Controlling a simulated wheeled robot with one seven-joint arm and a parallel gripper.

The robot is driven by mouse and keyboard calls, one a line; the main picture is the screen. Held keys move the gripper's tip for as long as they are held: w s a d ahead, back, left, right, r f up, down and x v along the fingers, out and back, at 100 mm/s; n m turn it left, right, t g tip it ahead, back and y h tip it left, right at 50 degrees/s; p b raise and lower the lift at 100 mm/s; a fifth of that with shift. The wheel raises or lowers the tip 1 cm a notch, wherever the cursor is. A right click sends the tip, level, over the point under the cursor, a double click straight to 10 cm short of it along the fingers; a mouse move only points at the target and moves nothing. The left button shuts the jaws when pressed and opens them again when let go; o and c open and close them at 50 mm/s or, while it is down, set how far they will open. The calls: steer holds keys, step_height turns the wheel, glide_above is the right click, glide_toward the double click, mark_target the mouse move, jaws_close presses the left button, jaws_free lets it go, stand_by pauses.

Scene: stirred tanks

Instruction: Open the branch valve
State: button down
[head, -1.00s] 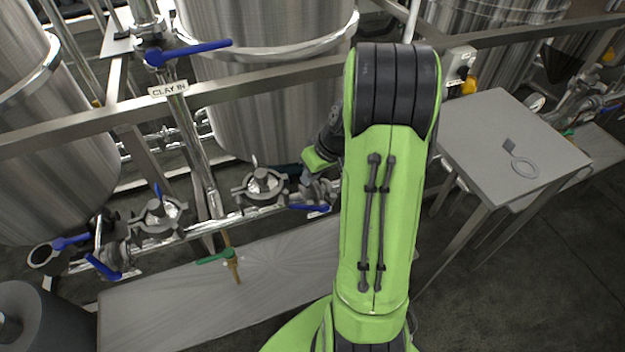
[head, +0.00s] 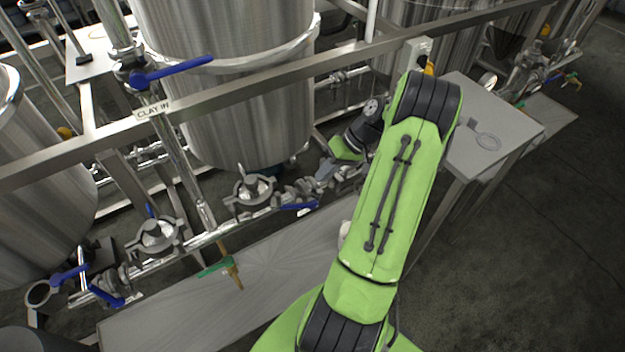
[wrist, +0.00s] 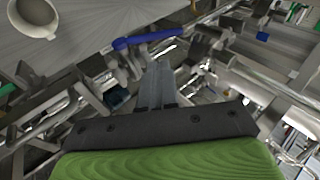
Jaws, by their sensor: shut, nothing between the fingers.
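A valve with a blue lever handle (head: 300,206) sits on the low pipe run below the middle tank. No label on it is readable, so I cannot tell for certain that it is the branch valve. My gripper (head: 326,174) is just right of and above this handle in the head view, partly hidden by my wrist. In the wrist view the blue handle (wrist: 150,39) lies beyond the fingertips of my gripper (wrist: 157,68), across the pipe. The fingers are together and empty. They look apart from the handle, though contact with the fittings behind is unclear.
Another blue lever (head: 172,72) is beside the "CLAY IN" label (head: 153,109). More blue-handled valves (head: 106,295) are at lower left. A green-handled tap (head: 217,267) hangs over the low grey platform (head: 290,250). A steel rail (head: 260,88) crosses above; a grey table (head: 505,135) stands right.

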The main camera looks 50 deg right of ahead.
mark_target(292, 207)
steer(key=b+x, duration=0.3)
steer(key=x, duration=0.8)
steer(key=shift+a+f, duration=0.2)
steer(key=shift+w, duration=0.1)
steer(key=a+h+b, duration=0.1)
steer(key=a+f+h+b, duration=0.1)
steer(key=shift+w+f+g+b, duration=0.3)
steer(key=shift+g+b, duration=0.1)
steer(key=shift+a+f+h+b, duration=0.3)
steer(key=shift+f+h+b, duration=0.05)
steer(key=shift+f+h, duration=0.05)
steer(key=shift+r, duration=0.1)
